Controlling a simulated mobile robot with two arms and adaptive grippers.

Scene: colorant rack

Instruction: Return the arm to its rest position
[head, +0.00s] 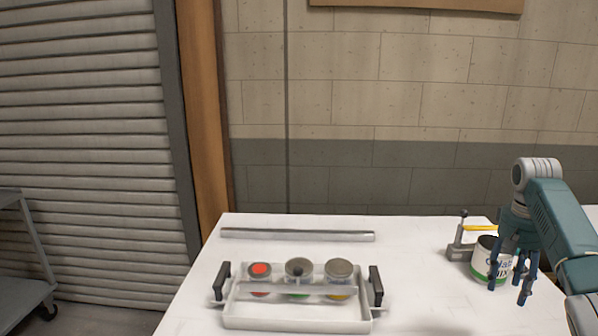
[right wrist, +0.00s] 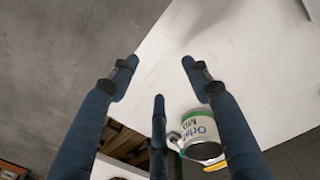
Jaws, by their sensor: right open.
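My right gripper (head: 524,288) hangs at the right side of the head view on my teal arm. Its fingers point down, spread and empty, in front of and beside a white and green can (head: 483,267). In the right wrist view the blue fingers (right wrist: 158,75) are apart with nothing between their tips. My left gripper is in neither view.
A white tray (head: 290,323) with black handles holds three round tins on the white table (head: 420,285). A grey bar (head: 297,235) lies behind it. A small grey device (head: 459,252) with a yellow part stands left of the can. The table between tray and can is clear.

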